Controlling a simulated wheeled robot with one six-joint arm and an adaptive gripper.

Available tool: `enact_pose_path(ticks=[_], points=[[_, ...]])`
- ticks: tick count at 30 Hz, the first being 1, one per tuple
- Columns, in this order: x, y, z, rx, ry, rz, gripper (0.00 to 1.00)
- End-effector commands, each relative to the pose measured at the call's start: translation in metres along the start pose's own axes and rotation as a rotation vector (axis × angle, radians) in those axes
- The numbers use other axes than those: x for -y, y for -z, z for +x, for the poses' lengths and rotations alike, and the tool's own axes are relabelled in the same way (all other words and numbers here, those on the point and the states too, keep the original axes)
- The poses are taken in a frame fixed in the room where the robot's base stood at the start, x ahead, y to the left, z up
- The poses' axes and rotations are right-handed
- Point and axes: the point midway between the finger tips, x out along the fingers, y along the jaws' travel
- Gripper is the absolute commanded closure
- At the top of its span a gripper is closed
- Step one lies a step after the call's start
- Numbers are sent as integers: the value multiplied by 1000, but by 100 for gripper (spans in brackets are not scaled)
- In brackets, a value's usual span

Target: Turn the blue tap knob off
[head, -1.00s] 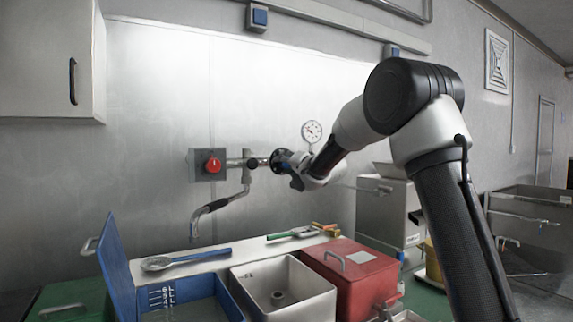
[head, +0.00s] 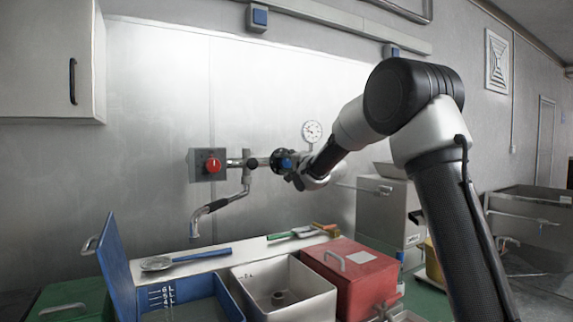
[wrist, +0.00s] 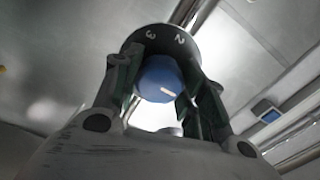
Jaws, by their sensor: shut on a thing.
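The blue tap knob (wrist: 153,74) sits between the two dark fingers of my gripper (wrist: 159,70) in the wrist view. My gripper is shut on it from both sides. A short white mark shows on the knob's face, towards its lower right. Behind the knob is a dark round dial, with the numbers 3 and 2 readable; the rest of the dial is covered by the fingers. In the head view a bit of blue (head: 287,163) shows at my gripper (head: 284,161), on the wall pipe. The fingers are too small there to tell apart.
A red knob (head: 212,165) on a grey wall plate is left of my gripper, with a bent spout (head: 213,206) between. A pressure gauge (head: 312,131) is above right. Below are a blue open box (head: 112,262), a grey bin (head: 318,290) and a red lidded box (head: 362,270).

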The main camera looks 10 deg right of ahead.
Motion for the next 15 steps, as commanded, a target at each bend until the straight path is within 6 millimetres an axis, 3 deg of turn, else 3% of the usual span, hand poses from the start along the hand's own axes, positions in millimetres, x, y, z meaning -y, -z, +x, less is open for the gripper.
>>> enact_pose_path(ticks=[8,9,12,15], points=[[-2,0,0,-1,-3,3,83],[-2,0,0,-1,-3,2,52],[-1,0,0,-1,-2,2,37],[-1,0,0,-1,-2,1,37]])
